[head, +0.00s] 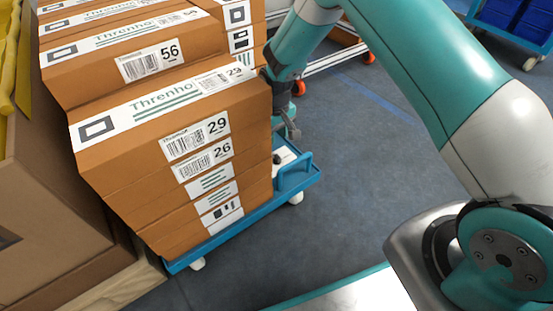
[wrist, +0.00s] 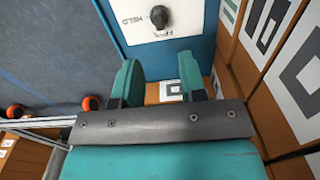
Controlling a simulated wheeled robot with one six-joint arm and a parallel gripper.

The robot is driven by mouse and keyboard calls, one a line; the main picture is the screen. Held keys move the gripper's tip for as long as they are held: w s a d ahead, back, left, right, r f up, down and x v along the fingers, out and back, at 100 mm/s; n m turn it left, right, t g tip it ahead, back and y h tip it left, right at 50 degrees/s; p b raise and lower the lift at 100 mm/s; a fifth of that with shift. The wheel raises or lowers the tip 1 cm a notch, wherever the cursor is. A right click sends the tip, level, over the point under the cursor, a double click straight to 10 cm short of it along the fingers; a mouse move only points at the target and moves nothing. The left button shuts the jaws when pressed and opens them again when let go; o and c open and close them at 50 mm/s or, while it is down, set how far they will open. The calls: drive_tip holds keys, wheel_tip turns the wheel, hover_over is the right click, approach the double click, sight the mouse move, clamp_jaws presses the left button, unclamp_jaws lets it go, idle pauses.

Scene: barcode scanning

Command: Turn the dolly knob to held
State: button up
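The dolly knob (wrist: 160,17) is a dark round knob on a white plate (wrist: 140,30) at the top of the wrist view. HELD is printed left of it and a partly readable label is below it. I cannot tell clearly which way it points. In the head view the knob (head: 277,158) is small, on the blue dolly (head: 240,225) beside the box stack. My gripper (wrist: 158,70) has its two teal fingers apart with nothing between them, and the knob lies beyond the fingertips, apart from them. In the head view my gripper (head: 291,122) is above the knob plate, against the view of the boxes.
Brown boxes (head: 120,190) are stacked on the dolly, close to my gripper's left in the head view. A blue handle (head: 295,172) rises at the dolly's corner. A rack with orange wheels (head: 368,58) stands behind. The floor (head: 350,170) to the right is clear.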

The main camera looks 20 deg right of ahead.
sight(276, 154)
wheel_tip(276, 154, down, 8)
drive_tip(key=b, duration=0.3)
drive_tip(key=shift+f+b, duration=0.25)
drive_tip(key=shift+b, duration=0.15)
clamp_jaws()
